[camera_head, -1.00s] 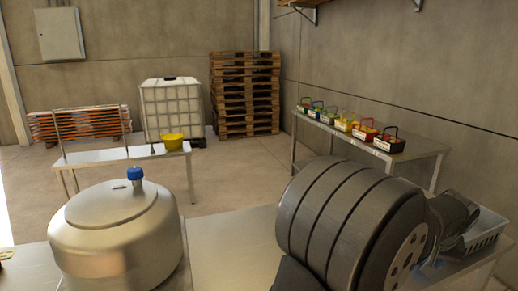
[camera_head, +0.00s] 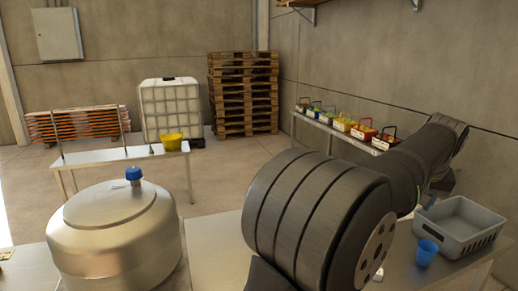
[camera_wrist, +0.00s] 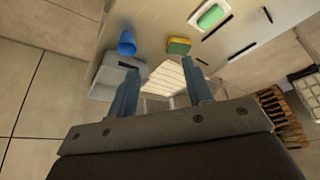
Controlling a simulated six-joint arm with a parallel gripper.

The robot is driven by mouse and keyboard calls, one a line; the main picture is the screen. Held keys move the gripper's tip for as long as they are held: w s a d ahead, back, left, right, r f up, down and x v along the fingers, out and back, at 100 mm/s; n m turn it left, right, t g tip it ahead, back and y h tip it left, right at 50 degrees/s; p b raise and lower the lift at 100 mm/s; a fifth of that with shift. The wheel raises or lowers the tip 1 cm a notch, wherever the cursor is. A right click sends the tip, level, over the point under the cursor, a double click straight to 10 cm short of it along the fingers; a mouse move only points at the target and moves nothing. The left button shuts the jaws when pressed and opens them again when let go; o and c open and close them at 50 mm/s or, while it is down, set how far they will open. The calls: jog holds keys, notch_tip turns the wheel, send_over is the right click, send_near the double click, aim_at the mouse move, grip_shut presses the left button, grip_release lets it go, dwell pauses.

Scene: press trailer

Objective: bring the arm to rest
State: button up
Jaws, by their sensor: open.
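My arm (camera_head: 320,215) fills the right middle of the head view, its outer links reaching up and to the right in front of the back wall. My gripper (camera_wrist: 163,76) shows in the wrist view with its two blue-grey fingers well apart and nothing between them. It is hidden in the head view. A blue cup (camera_head: 427,252) stands beside a grey crate (camera_head: 447,241) on the near table. The same cup (camera_wrist: 127,43) and crate (camera_wrist: 103,80) appear beyond the fingers in the wrist view, apart from them.
A steel tank (camera_head: 115,235) with a blue cap stands at left. A bench (camera_head: 345,143) with several coloured baskets runs along the right wall. A yellow bowl (camera_head: 172,141) sits on a small table. The wrist view shows a yellow-green sponge (camera_wrist: 179,46) and a green block (camera_wrist: 211,17).

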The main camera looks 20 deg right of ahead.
jog(key=w+a+n, duration=0.2)
jog(key=w+a, duration=0.3)
jog(key=w, duration=0.6)
jog(key=shift+a+y, duration=0.15)
jog(key=shift+y, duration=0.25)
jog(key=shift+o, duration=0.4)
